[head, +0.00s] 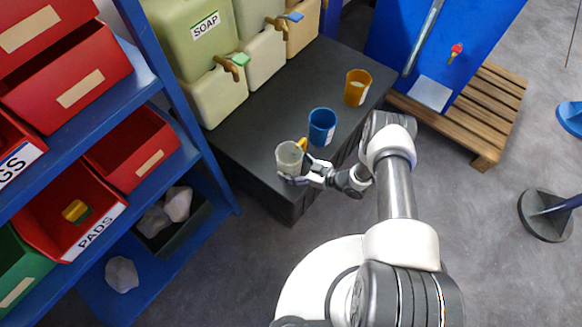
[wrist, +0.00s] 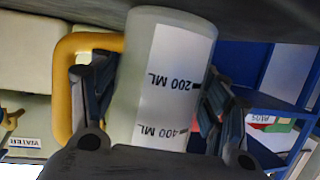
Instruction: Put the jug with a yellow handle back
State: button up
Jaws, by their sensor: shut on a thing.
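The jug with a yellow handle (head: 289,158) is a pale, cloudy vessel at the front corner of the dark bench. My gripper (head: 306,176) reaches it from the right and is shut on it. In the wrist view the jug (wrist: 165,80) stands between the two fingers, with a white scale label reading 200 ML and 400 ML upside down. Its yellow handle (wrist: 66,85) is on the left there, beside one finger. Whether the jug's base touches the bench cannot be told.
A blue jug (head: 322,127) and an orange jug (head: 358,87) stand on the dark bench (head: 262,128) behind. Dispenser tanks with taps, one marked SOAP (head: 205,27), line its back. A blue shelf (head: 185,110) with red bins is at left. A wooden pallet (head: 490,110) is at right.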

jog(key=shift+r, duration=0.1)
jog(key=shift+f, duration=0.2)
jog(key=o, duration=1.3)
